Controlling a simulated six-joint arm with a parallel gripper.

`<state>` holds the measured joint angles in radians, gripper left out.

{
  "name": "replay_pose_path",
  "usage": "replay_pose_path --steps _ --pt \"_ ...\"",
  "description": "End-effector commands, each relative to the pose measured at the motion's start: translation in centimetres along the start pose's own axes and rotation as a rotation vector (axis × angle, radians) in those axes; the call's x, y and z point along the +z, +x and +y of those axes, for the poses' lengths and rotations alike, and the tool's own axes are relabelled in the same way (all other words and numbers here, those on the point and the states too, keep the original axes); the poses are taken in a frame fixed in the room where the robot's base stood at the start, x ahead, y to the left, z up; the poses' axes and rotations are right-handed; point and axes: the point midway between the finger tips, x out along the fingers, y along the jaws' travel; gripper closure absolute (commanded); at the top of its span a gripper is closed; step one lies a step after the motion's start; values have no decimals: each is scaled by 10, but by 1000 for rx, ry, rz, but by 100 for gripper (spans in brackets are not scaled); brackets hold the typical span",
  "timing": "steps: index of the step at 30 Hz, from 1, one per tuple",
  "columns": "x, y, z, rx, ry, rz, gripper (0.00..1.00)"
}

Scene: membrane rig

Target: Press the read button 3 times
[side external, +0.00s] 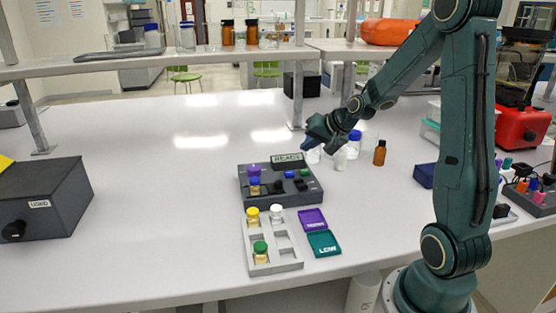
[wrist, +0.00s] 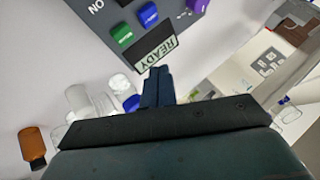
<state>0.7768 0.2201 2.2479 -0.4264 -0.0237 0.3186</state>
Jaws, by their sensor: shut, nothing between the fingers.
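The dark grey rig (side external: 312,196) stands mid-bench in the side external view. Its display reads READY (side external: 288,159), also legible in the wrist view (wrist: 155,48). A blue button (side external: 290,174) and a green button (side external: 303,173) sit on its top; the wrist view shows the blue button (wrist: 148,14) and the green button (wrist: 122,35) with labels too small to read. I cannot tell which is the read button. My gripper (side external: 307,146) is shut and empty, above and behind the rig's display edge. Its fingertips (wrist: 159,74) appear apart from the buttons.
A grey rack (side external: 288,266) with capped vials lies in front, beside purple and teal boxes (side external: 323,243). Bottles, including a brown one (side external: 379,154), stand behind right.

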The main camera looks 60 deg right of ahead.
Motion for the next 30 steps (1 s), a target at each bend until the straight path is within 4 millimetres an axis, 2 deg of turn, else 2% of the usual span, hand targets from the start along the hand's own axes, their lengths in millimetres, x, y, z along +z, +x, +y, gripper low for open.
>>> replay_pose_path --steps 13,30 --pt "22 29 21 0 1 -2 100" --pt "25 34 25 0 -1 0 100"
